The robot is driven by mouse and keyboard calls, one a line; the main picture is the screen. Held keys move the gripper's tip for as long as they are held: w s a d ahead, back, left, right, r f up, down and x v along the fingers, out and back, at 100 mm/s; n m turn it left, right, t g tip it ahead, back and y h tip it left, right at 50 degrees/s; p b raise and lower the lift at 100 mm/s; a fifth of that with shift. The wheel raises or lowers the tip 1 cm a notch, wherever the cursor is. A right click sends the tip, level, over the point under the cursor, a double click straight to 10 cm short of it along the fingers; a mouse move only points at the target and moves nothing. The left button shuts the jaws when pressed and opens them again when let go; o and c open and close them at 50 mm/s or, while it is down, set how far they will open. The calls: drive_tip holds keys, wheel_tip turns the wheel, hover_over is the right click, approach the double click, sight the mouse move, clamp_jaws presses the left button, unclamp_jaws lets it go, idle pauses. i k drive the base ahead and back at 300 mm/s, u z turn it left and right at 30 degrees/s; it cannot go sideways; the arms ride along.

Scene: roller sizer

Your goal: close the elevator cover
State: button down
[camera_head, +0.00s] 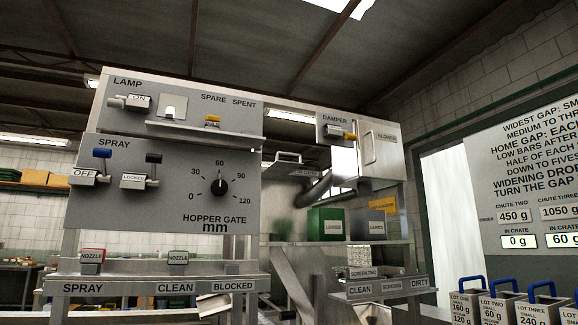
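No part is clearly readable as the elevator cover. A small tilted plate with a handle (288,157) sits in the gap between the control panel and the right cabinet, and the small label below it is too small to read. A light metal door with an upright handle (383,150) is on the right cabinet under a small label that seems to read blower. I cannot tell whether either is the elevator cover, or whether it is open or shut. My gripper is not in view.
The control panel (175,200) with switches and a hopper gate dial stands at left. A dark curved duct (318,188) is behind the gap. A green bin (326,222) and grey bin (366,225) stand on a shelf. Blue-handled lot containers (497,305) are at lower right.

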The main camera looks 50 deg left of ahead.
sight(281, 171)
drive_tip(key=u, duration=0.45)
drive_tip(key=i, duration=0.8)
drive_tip(key=u, duration=0.65)
